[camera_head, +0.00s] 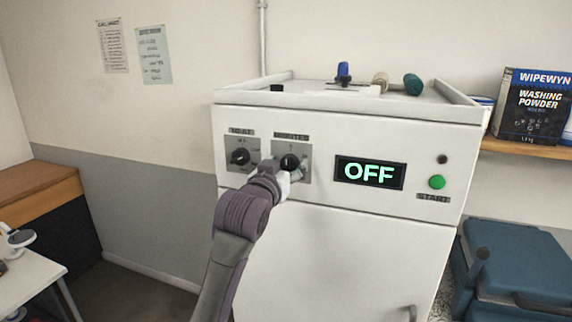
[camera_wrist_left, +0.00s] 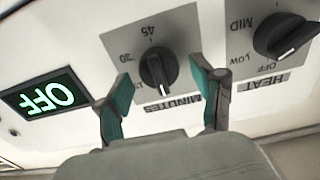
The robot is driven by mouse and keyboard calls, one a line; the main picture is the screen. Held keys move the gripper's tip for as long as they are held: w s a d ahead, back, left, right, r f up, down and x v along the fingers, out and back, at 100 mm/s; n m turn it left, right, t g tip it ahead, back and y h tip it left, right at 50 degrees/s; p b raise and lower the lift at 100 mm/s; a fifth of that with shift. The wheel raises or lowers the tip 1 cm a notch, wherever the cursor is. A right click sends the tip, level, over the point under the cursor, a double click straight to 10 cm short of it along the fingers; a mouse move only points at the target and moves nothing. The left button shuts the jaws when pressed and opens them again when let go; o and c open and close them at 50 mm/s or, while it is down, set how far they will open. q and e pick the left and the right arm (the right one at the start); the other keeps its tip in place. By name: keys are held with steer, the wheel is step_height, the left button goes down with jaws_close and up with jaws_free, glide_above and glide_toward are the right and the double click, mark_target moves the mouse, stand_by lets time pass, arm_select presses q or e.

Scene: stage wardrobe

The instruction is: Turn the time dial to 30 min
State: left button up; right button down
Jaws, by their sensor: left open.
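The time dial (camera_head: 290,162) is a black knob on a grey plate labelled MINUTES, on the front of a white machine. In the left wrist view the same dial (camera_wrist_left: 158,68) shows upside down, with marks 30 and 45 readable near it. My left gripper (camera_head: 283,171) is at this dial. In the left wrist view its two teal-padded fingers (camera_wrist_left: 162,92) are open, one on each side of the dial, with gaps to the knob. The display (camera_head: 370,173) reads OFF. My right gripper is not in view.
A second black knob, the HEAT dial (camera_head: 240,156), is left of the time dial. A green START button (camera_head: 437,182) is at the panel's right. A washing powder box (camera_head: 531,108) is on a shelf.

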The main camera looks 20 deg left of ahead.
arm_select(q)
steer(key=shift+c, duration=0.4)
steer(key=c, duration=1.1)
steer(key=shift+o, duration=0.2)
steer(key=shift+m, duration=0.3)
steer(key=m, duration=1.1)
steer(key=shift+d+f+m, duration=0.1)
steer(key=shift+m, duration=0.2)
steer(key=m, duration=0.6)
steer(key=shift+f+m, duration=0.15)
steer(key=shift+m, duration=0.15)
steer(key=m, duration=0.4)
steer(key=shift+f+m, duration=0.15)
steer(key=shift+m, duration=0.25)
steer(key=shift+d, duration=0.1)
